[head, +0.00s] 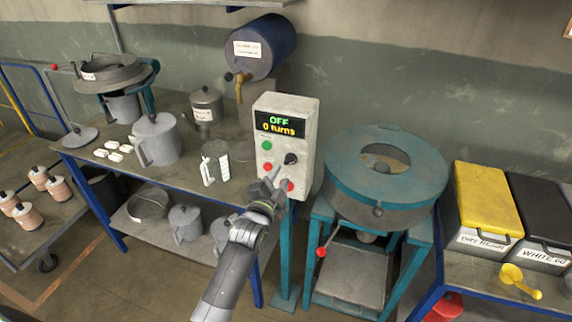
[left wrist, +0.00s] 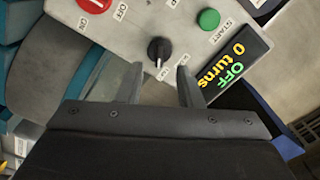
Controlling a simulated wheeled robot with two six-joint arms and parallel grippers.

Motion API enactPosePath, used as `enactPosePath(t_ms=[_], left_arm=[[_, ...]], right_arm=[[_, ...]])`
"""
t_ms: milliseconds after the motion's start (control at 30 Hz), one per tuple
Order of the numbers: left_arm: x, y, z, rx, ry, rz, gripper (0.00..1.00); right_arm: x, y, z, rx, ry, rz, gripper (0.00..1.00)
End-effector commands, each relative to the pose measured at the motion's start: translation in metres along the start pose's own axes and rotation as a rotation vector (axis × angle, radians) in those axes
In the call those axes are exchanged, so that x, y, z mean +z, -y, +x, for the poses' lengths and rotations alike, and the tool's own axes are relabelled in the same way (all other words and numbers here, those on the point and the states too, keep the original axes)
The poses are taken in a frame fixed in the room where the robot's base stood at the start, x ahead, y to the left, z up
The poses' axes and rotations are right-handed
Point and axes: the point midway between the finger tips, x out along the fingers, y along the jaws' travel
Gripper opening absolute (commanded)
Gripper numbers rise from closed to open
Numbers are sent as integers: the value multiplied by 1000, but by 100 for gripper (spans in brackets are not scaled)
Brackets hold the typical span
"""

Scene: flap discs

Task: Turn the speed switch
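The box's display (head: 281,124) reads "OFF" and "0 turns". In the left wrist view the knob (left wrist: 159,50) stands just beyond the fingertips, between their lines, apart from both. My left gripper (head: 277,174) is in front of the box, below and left of the knob. A green button (head: 267,145) and red buttons (head: 267,167) are also on the panel. My right gripper is not in view.
A teal round machine (head: 386,172) stands right of the box. A clear measuring jug (head: 215,163) and a grey pitcher (head: 156,140) stand on the bench to the left. Yellow (head: 487,196) and black bins are at far right.

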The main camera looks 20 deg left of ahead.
Motion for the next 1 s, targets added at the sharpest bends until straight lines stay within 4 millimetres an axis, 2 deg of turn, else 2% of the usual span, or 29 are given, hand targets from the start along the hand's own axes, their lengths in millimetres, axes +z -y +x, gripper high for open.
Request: enactPosePath(t_ms=[100,333,500,767,1000], left_arm=[[0,0,20,1,0,2,33],[0,0,46,1,0,1,33],[0,0,53,0,0,0,33],[0,0,54,0,0,0,33],[0,0,54,0,0,0,4]], right_arm=[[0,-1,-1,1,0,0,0],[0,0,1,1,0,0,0],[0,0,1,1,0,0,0],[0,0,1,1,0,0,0],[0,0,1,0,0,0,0]])
